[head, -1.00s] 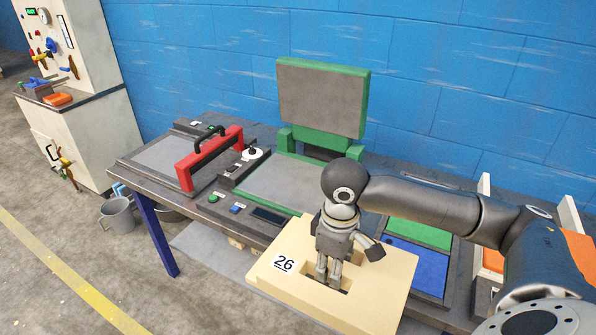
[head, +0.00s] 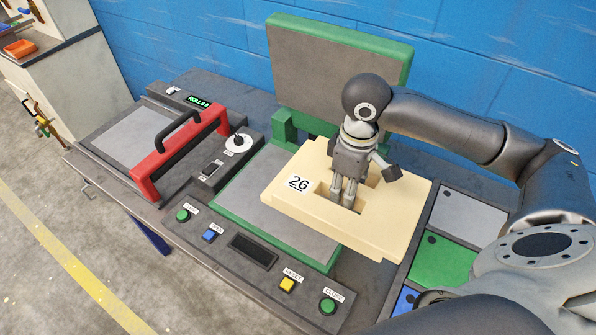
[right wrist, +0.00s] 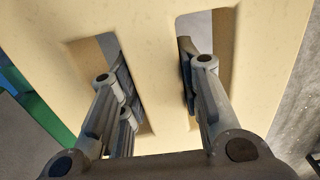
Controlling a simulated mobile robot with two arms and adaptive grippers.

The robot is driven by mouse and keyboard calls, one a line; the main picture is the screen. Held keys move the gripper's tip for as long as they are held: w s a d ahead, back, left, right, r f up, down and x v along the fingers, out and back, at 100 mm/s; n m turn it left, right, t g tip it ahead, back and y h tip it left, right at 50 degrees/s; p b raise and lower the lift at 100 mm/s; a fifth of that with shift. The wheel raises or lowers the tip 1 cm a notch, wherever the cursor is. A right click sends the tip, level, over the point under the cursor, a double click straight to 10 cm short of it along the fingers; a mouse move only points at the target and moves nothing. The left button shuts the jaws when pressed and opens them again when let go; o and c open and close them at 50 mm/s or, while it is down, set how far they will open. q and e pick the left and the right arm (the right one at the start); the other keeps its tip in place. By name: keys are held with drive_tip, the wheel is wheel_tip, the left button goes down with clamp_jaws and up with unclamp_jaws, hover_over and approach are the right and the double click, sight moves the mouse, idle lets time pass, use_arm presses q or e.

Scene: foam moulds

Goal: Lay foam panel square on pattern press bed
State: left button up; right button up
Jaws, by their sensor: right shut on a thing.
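The foam panel (head: 290,205) is a thick cream board marked 26, with cut-out slots. My right gripper (head: 346,203) is shut on it, gripping the bar between two slots, as the right wrist view (right wrist: 158,95) shows. The panel is over the right part of the press bed (head: 240,190), a grey plate with a green frame. It looks turned relative to the bed and overhangs its right edge. Whether it touches the bed I cannot tell. The press lid (head: 335,75), grey with a green frame, stands open behind. My left gripper is not in view.
A red frame with a black handle (head: 180,150) stands left of the bed. Front buttons include green (head: 183,215), blue (head: 209,235) and yellow (head: 287,284). Grey and green (head: 442,260) inset panels lie to the right. The bed's left part is clear.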

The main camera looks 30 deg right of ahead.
sight(316, 177)
drive_tip(key=shift+w+d, duration=0.1)
drive_tip(key=shift+w, duration=0.25)
drive_tip(key=w+a+f, duration=0.1)
drive_tip(key=w, duration=0.1)
drive_tip(key=w+a+f+p, duration=0.1)
drive_tip(key=w, duration=0.1)
drive_tip(key=w+a+f, duration=0.1)
drive_tip(key=w, duration=0.1)
drive_tip(key=shift+w+p, duration=0.3)
drive_tip(key=shift+w, duration=0.1)
drive_tip(key=w+f, duration=0.2)
drive_tip(key=w+a+f, duration=0.1)
drive_tip(key=w+f, duration=0.2)
drive_tip(key=shift+a+f+p, duration=0.15)
drive_tip(key=shift+a+p, duration=0.05)
drive_tip(key=shift+p, duration=0.2)
drive_tip(key=shift+w+a+f, duration=0.1)
drive_tip(key=shift+w+f, duration=0.25)
drive_tip(key=shift+f, duration=0.2)
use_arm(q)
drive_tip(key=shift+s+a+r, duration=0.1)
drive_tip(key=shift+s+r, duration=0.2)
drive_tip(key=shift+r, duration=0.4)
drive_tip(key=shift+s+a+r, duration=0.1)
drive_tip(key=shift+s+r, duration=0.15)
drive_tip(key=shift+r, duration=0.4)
use_arm(e)
drive_tip(key=shift+f, duration=1.6)
drive_tip(key=shift+f, duration=0.15)
drive_tip(key=o, duration=1.1)
